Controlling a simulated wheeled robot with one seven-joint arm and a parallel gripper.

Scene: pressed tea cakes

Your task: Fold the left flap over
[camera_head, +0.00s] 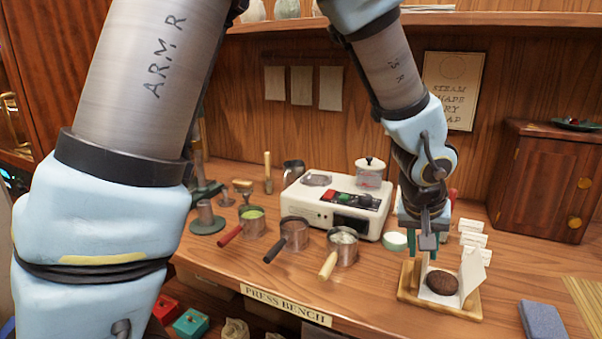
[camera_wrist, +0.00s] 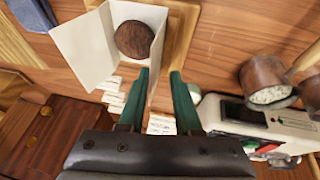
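A dark round tea cake (camera_head: 442,283) lies on white wrapping paper on a small wooden stand (camera_head: 440,309) at the right of the bench. In the head view, one white flap (camera_head: 472,272) stands up at the cake's right; a narrower white flap (camera_head: 422,271) shows at its left. The wrist view shows the cake (camera_wrist: 134,39) with a wide flap (camera_wrist: 84,48) slanting out at picture left. My gripper (camera_head: 429,243) is above the stand's left rear side.
Small white cards (camera_head: 473,240) stand behind the stand. A white device (camera_head: 335,205) and several handled pots (camera_head: 342,247) are to the left. A grey-blue block (camera_head: 542,320) lies right of the stand, and a wooden cabinet (camera_head: 543,180) is at the back right.

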